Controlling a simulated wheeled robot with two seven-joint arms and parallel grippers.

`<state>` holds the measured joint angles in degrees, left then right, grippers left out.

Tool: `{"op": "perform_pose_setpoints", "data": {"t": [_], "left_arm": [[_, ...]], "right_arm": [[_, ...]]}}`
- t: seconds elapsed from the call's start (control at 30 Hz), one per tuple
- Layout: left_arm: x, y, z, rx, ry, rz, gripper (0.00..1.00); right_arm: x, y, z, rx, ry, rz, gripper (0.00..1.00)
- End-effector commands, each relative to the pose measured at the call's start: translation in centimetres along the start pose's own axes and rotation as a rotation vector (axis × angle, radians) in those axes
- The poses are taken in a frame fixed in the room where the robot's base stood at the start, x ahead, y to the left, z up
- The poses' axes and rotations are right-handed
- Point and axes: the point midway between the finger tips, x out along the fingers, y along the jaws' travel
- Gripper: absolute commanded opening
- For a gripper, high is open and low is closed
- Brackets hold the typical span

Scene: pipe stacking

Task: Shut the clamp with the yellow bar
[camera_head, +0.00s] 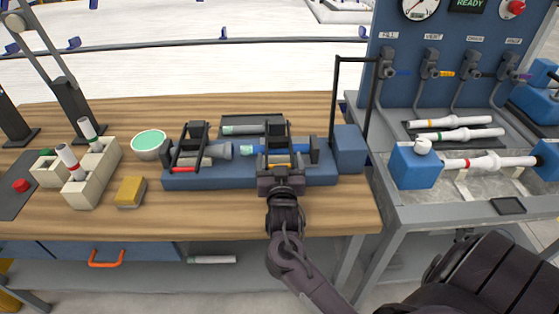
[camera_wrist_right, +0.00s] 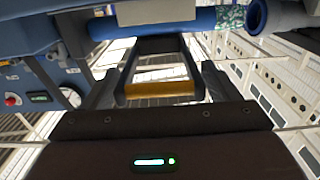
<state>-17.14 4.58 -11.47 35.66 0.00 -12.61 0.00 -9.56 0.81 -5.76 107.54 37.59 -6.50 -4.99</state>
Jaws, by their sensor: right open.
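The clamp with the yellow bar (camera_head: 279,166) sits at the right end of the blue fixture (camera_head: 228,180) on the wooden bench, over a blue pipe (camera_head: 291,148). Its black frame stands up above the pipe in the head view. My right gripper (camera_head: 280,181) is at the front of this clamp. In the right wrist view, the yellow bar (camera_wrist_right: 160,89) lies across the space between the open fingers of my right gripper (camera_wrist_right: 157,88), one on either side of the frame. The blue pipe (camera_wrist_right: 190,25) runs behind it. My left gripper is out of view.
A second clamp with a red bar (camera_head: 183,170) stands left on the fixture, over a grey pipe (camera_head: 214,151). A black upright frame (camera_head: 335,90) and a blue block (camera_head: 349,149) are close on the right. A yellow sponge (camera_head: 130,191) lies left; bare bench lies in front.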

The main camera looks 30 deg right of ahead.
Motion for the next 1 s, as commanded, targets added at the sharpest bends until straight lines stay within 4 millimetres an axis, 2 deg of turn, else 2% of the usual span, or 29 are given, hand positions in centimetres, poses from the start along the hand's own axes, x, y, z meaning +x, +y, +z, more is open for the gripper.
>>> {"op": "perform_pose_setpoints", "data": {"t": [0.17,0.5,0.6,0.73,1.0], "left_arm": [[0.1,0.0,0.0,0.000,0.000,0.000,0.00],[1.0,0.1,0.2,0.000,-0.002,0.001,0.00],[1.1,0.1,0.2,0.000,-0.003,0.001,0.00],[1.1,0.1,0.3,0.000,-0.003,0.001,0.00],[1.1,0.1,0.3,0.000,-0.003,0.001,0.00]], "right_arm": [[-0.6,0.0,0.0,0.000,0.001,-0.001,0.82],[-6.1,0.0,0.2,0.000,-0.002,-0.001,0.82],[-7.2,0.0,0.2,0.001,-0.001,-0.001,0.82],[-7.8,0.0,0.1,0.000,-0.001,0.000,0.82],[-7.8,0.0,0.0,0.000,0.000,0.000,0.82]]}}
